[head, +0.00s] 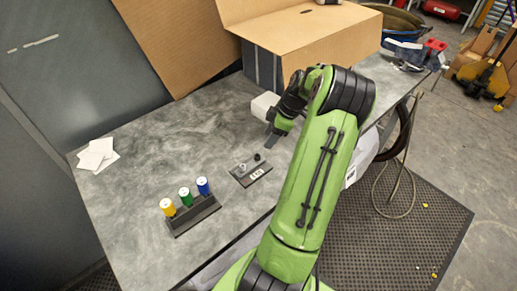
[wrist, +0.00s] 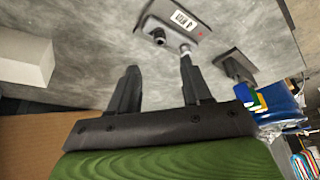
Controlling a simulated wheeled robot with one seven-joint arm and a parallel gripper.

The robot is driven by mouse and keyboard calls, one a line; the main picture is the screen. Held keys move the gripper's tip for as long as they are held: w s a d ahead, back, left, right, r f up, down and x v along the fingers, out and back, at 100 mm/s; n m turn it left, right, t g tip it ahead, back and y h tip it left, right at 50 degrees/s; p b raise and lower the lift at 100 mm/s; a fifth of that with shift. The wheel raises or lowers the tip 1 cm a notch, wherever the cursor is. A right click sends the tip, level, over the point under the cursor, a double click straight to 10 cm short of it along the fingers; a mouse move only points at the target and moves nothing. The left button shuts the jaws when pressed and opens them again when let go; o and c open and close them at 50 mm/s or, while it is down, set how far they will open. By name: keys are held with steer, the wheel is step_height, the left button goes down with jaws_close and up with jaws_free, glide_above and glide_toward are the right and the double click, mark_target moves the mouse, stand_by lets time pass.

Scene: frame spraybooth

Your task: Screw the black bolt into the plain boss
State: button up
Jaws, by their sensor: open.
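A small dark plate (head: 238,176) with a white label lies on the grey table. A short black piece, which looks like the black bolt (head: 257,157), stands on its far side. A pale metal post (head: 241,166), possibly the plain boss, stands beside it. In the wrist view the plate (wrist: 207,28) is ahead of the fingers, with the black piece (wrist: 158,37) and the metal post (wrist: 185,48) apart from each other. My gripper (wrist: 158,82) is open with nothing between its fingers. In the head view my gripper (head: 271,141) is above the table, just beyond the plate.
A dark stand (head: 196,218) holds yellow, green and blue cylinders left of the plate. White papers (head: 97,155) lie at the left. A white block (head: 263,104) and a large cardboard box (head: 305,40) are behind my gripper. The table's left middle is clear.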

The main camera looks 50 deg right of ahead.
mark_target(256, 157)
steer(key=x, duration=1)
steer(key=shift+a, duration=0.1)
jaws_close()
steer(key=c, duration=0.7)
jaws_free()
steer(key=shift+c, duration=0.2)
jaws_close()
steer(key=shift+s+f+m+h+b, duration=0.15)
steer(key=shift+m+h+b, duration=0.25)
steer(key=shift+m+b, duration=0.55)
steer(key=m+h, duration=0.1)
steer(key=m, duration=0.1)
steer(key=shift+m, duration=0.35)
steer(key=shift+t, duration=0.3)
